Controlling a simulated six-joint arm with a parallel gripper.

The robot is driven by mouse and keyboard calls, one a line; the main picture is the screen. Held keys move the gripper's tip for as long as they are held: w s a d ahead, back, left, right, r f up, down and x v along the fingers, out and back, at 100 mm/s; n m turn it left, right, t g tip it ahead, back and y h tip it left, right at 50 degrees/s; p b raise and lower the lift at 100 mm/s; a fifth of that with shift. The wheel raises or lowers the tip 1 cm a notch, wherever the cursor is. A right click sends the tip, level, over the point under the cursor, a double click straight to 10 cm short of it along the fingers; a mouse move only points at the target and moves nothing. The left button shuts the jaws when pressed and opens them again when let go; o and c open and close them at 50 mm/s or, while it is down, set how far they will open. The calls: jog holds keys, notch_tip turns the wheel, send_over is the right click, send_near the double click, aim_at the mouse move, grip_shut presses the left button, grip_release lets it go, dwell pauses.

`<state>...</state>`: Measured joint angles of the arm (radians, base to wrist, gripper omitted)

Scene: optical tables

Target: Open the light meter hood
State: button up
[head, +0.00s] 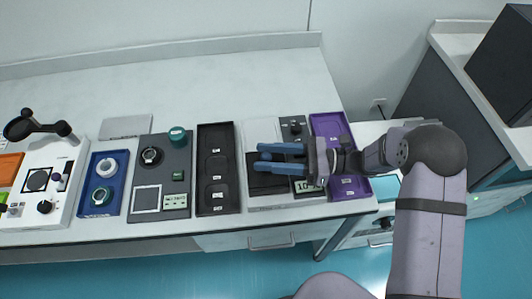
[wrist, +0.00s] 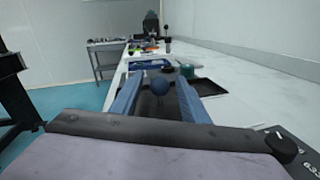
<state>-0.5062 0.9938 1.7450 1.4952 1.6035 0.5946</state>
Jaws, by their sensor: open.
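The light meter (head: 262,128) is a pale panel with a black knob section and a lit display (head: 307,186). Its dark hood (head: 265,184) lies low on the panel's left part, partly hidden under my fingers. My gripper (head: 260,157) reaches in from the right above the hood, its blue fingers pointing left and spread apart. Whether the knob belongs to the hood is hard to tell.
An empty black tray (head: 216,202) stands left of the meter and a purple tray (head: 325,124) right. Further left are a grey panel (head: 147,178), a blue tray (head: 110,209) and a white device with a black arm (head: 45,127). The table's back strip (head: 200,90) is clear.

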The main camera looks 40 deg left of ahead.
jog(key=shift+s+a, duration=0.2)
jog(key=shift+a, duration=0.1)
jog(key=shift+c, duration=0.5)
grip_shut()
jog(key=w+a+b, duration=0.1)
jog(key=w+a, duration=0.1)
jog(key=w+a+b, duration=0.2)
jog(key=w+a, duration=0.1)
jog(key=shift+f+b, duration=0.2)
jog(key=shift+b, duration=0.1)
jog(key=shift+w+a+r, duration=0.15)
jog(key=shift+w+a, duration=0.15)
jog(key=shift+w, duration=0.05)
jog(key=shift+o, duration=0.5)
grip_release()
